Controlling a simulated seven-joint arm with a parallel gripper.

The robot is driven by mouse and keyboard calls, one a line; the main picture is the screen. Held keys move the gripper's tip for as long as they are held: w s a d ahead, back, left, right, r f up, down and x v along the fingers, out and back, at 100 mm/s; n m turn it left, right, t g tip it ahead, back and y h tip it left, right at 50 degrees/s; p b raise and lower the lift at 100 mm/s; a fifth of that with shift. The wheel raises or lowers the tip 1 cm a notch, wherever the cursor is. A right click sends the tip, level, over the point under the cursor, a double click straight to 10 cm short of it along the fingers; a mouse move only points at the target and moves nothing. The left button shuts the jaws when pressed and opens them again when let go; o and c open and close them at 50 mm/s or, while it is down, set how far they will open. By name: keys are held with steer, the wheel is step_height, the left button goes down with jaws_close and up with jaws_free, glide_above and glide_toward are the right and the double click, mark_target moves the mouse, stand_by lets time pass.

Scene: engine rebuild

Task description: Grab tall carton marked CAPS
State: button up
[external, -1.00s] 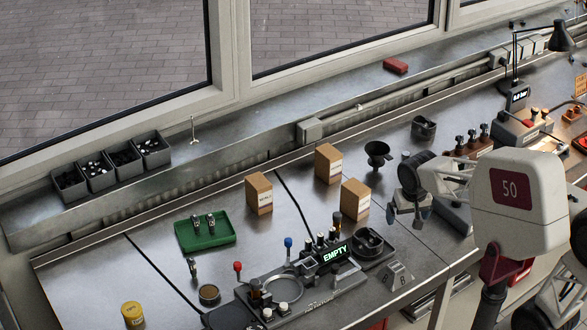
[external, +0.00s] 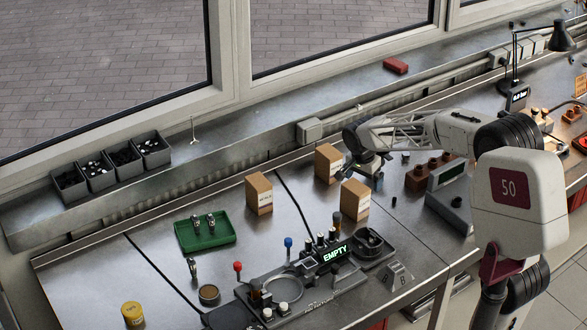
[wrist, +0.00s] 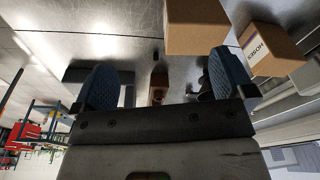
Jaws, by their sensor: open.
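Three cardboard cartons stand on the bench in the external view: a left one (external: 258,194), a back one (external: 327,163) and a right one (external: 354,200). Their labels are too small to read there, so I cannot tell which is marked CAPS. My gripper (external: 361,176) is low, just right of the back carton and behind the right one. In the wrist view my gripper (wrist: 165,82) is open, with nothing between its blue fingers. One carton (wrist: 197,27) shows at top centre with no label visible.
A green tray (external: 185,245) lies left of the cartons. A fixture with an EMPTY display (external: 336,253) stands in front of them. Grey bins (external: 125,160) and a red block (external: 396,66) sit on the back ledge. Bare bench lies between the left and back cartons.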

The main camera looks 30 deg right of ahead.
mark_target(356, 187)
steer(key=w+f, duration=0.1)
steer(key=w, duration=0.1)
steer(key=w+d+f+m, duration=0.1)
steer(key=w, duration=0.1)
steer(key=w+f+m, duration=0.1)
steer(key=w, duration=0.1)
steer(key=shift+d+f, duration=0.25)
steer(key=shift+f, duration=0.15)
steer(key=shift+f, duration=0.1)
steer(key=shift+d+f, duration=0.2)
steer(key=shift+f, duration=0.95)
steer(key=shift+f, duration=0.15)
steer(key=shift+s+d+f, duration=0.1)
steer(key=shift+d+f, duration=0.1)
steer(key=shift+f, duration=1.05)
steer(key=shift+d+f, duration=0.15)
steer(key=shift+f, duration=1.1)
steer(key=shift+c, duration=0.5)
steer(key=c, duration=0.7)
